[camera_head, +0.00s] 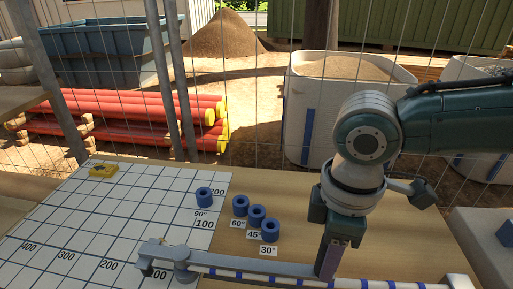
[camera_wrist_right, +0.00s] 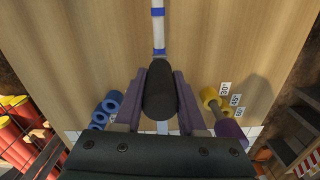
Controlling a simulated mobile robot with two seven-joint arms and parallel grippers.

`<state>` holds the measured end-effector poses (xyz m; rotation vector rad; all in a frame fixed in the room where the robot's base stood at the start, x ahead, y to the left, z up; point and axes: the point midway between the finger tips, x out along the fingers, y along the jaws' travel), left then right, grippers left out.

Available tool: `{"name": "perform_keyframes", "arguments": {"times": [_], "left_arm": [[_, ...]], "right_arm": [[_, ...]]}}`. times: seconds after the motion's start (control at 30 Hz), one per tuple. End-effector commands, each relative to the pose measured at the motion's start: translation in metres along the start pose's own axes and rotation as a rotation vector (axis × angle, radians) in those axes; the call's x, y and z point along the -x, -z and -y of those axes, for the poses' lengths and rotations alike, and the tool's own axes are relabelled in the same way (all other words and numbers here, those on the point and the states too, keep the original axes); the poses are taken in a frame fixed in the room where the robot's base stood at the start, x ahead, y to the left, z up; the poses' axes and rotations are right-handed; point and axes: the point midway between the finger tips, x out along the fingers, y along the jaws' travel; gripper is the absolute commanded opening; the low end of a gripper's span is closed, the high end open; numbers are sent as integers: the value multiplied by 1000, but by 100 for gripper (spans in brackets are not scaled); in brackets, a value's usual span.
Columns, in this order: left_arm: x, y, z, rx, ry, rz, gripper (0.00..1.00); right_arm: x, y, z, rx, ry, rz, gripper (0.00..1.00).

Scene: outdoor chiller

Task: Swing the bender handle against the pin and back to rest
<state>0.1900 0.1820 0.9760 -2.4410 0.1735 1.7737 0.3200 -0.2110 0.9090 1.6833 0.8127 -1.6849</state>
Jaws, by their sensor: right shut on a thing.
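The bender (camera_head: 180,254) sits at the front of the table, a grey pivot with a long grey arm stretching right. A pale tube with blue bands (camera_head: 376,284) lies along that arm; it also shows in the wrist view (camera_wrist_right: 158,32). My right gripper (camera_head: 330,260) points down at the arm. In the wrist view its purple fingers (camera_wrist_right: 160,95) are closed on the dark, rounded handle grip (camera_wrist_right: 160,90). Several blue ring-shaped pegs (camera_head: 256,215) stand by the 90°, 60°, 45° and 30° labels. I cannot tell which is the pin. My left gripper is not in view.
A white grid board (camera_head: 75,229) covers the table's left side, with a yellow piece (camera_head: 103,170) at its far edge. Bare wood (camera_head: 285,187) lies behind the bender arm. A wire fence, red pipes (camera_head: 150,108) and a white sack (camera_head: 304,82) stand beyond.

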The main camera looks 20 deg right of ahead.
Motion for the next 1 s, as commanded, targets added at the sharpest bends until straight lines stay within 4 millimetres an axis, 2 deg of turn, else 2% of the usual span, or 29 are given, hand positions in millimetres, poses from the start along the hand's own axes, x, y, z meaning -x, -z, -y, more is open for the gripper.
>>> {"name": "perform_keyframes", "arguments": {"times": [0.3,0.33,0.57,0.83,1.0], "left_arm": [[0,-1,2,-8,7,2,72],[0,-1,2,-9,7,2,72],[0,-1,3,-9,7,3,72],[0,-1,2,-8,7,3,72],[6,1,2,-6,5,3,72]], "right_arm": [[0,0,-1,-6,0,-1,0],[0,0,0,-6,0,-1,43],[0,0,0,-4,0,0,69],[2,0,0,-2,0,-1,69],[23,0,-1,-1,0,-3,69]]}}
